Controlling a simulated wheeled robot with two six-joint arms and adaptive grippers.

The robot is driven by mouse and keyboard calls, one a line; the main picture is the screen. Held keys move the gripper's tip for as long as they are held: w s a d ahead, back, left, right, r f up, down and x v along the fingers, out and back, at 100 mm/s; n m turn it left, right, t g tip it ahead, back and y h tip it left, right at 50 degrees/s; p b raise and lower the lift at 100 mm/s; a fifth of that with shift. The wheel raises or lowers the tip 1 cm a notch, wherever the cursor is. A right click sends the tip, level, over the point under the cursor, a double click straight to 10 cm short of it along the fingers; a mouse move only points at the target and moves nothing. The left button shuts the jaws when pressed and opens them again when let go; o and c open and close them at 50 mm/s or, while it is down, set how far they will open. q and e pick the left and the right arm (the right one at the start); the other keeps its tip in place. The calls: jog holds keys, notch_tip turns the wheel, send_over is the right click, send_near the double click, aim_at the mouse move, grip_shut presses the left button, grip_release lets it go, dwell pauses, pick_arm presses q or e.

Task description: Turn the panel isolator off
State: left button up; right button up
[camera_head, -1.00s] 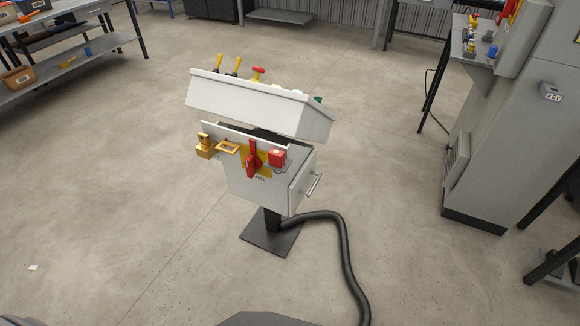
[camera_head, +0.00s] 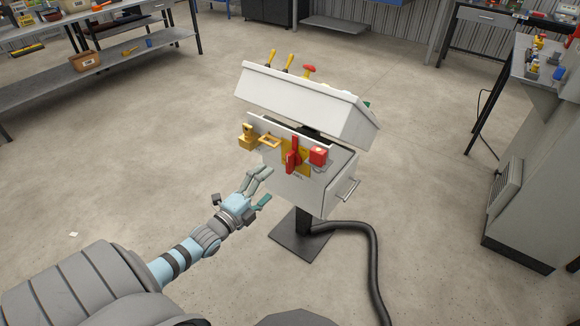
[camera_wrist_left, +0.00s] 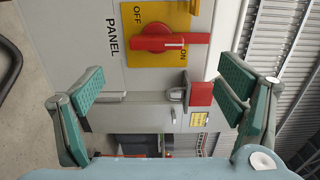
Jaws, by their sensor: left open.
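The panel isolator (camera_head: 293,156) is a red rotary handle on a yellow plate, on the front of a grey-white cabinet. It stands about upright in the head view. In the left wrist view the isolator handle (camera_wrist_left: 160,42) lies across the plate, its pointer end beside the word ON; OFF is at the plate's other corner. My left gripper (camera_head: 262,186) is open and empty, below and left of the handle, apart from it. In the left wrist view the gripper's green-padded fingers (camera_wrist_left: 163,88) are spread wide, with the handle between and beyond them. My right gripper is not seen.
A red padlock-like block (camera_head: 318,155) sits right of the handle. A yellow padlock (camera_head: 247,137) and a yellow hasp (camera_head: 270,141) are left of it. A sloped console (camera_head: 305,100) overhangs the cabinet. A black hose (camera_head: 375,255) runs along the floor. Open floor surrounds the stand.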

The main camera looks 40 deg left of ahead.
aim_at(287, 164)
pick_arm(q)
jog(key=w+b, duration=0.2)
jog(key=w, duration=0.1)
jog(key=w+b, duration=0.1)
jog(key=w, duration=0.2)
jog(key=w+f+b, duration=0.1)
jog(key=w+b, duration=0.1)
jog(key=shift+w+a+b, duration=0.1)
jog(key=shift+w+b, duration=0.25)
jog(key=shift+w, duration=0.05)
jog(key=shift+w+a+r+p, duration=0.1)
jog(key=shift+w+r+p, duration=0.2)
jog(key=shift+w, duration=0.25)
jog(key=shift+w+a+r+p, duration=0.1)
jog(key=shift+w+r+p, duration=0.1)
jog(key=shift+w+p, duration=0.25)
jog(key=shift+w+d+f, duration=0.15)
jog(key=shift+w+f, duration=0.05)
jog(key=shift+w, duration=0.3)
jog(key=c, duration=1.2)
